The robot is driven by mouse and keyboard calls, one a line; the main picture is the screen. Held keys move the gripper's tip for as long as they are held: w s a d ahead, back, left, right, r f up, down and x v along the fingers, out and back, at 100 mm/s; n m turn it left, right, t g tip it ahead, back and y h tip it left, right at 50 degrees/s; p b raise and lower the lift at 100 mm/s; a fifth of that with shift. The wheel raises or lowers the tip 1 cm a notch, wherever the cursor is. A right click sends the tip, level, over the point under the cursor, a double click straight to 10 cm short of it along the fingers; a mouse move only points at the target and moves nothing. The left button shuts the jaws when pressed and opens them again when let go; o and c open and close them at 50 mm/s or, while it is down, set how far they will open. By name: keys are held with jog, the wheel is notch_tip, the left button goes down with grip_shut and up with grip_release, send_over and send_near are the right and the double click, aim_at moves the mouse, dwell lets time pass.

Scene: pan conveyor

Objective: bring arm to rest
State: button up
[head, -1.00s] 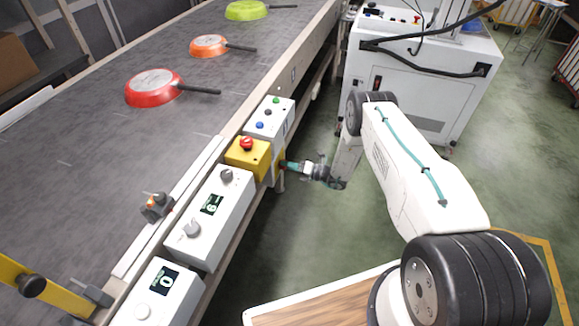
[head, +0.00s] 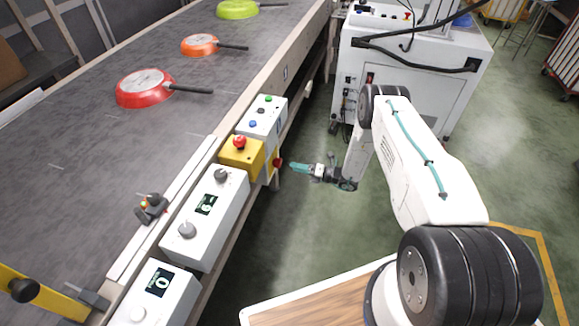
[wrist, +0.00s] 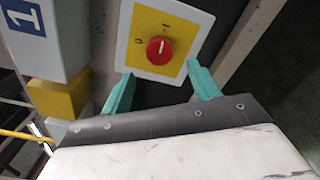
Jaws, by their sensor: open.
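My gripper (head: 296,167) is at the end of my arm, beside the conveyor's near side in the head view. In the wrist view my gripper (wrist: 158,88) has its two teal fingers apart with nothing between them. Ahead of the fingers is a red rotary knob (wrist: 160,50) on a yellow plate with a white border, its white mark pointing up towards the 1. In the head view the red knob (head: 277,162) shows at the conveyor's side, just left of the fingertips and apart from them.
The conveyor belt (head: 90,150) carries a red pan (head: 145,88), an orange pan (head: 200,46) and a green pan (head: 238,9). Control boxes and a yellow box with a red button (head: 240,142) line its edge. A white machine cabinet (head: 425,95) stands behind my arm.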

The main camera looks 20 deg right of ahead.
jog(key=shift+s+d, duration=0.35)
jog(key=shift+d, duration=0.15)
